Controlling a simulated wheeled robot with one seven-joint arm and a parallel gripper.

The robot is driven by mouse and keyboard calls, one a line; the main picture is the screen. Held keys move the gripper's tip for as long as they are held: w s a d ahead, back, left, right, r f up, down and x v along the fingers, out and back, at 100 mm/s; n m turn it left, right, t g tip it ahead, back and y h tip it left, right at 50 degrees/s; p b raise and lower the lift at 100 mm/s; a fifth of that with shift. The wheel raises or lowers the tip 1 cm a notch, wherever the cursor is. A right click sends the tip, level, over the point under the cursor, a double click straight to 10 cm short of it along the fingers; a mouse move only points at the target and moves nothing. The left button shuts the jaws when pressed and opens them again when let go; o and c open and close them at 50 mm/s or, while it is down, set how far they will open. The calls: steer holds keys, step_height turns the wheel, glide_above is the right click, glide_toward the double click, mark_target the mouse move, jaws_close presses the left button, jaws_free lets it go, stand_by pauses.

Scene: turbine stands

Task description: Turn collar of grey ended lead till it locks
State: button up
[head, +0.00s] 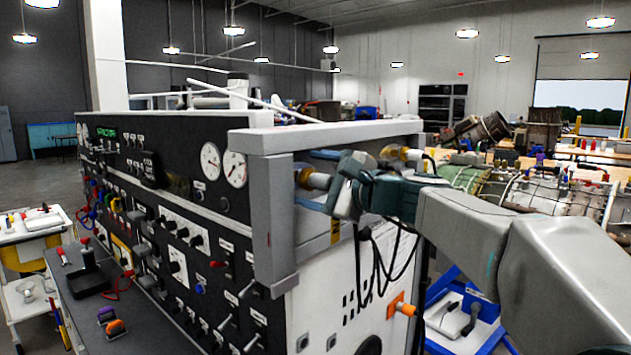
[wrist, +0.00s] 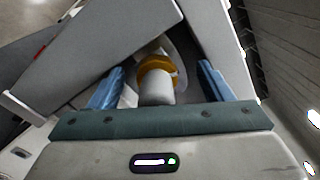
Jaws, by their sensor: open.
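The grey-ended lead (wrist: 158,90) shows in the wrist view as a pale grey cylinder with an amber collar (wrist: 155,64) around its far side, against a grey panel. My gripper (wrist: 161,68) is open, with one blue finger on each side of the collar and a visible gap to each. In the head view the collar (head: 304,177) and grey end (head: 319,181) sit inside the grey corner frame, with my gripper (head: 312,179) reaching in from the right. The gripper partly hides the fitting's right side. I cannot tell how far the collar is turned.
A second amber fitting (head: 410,154) with a dark lead sits right of my gripper. The grey frame (head: 275,225) stands close around the gripper. Black cables (head: 378,265) hang below, above an orange fitting (head: 402,306). The console's switch panel (head: 180,215) fills the left.

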steer(key=shift+s+a+f, duration=0.15)
steer(key=shift+s+f, duration=0.05)
steer(key=shift+f, duration=0.05)
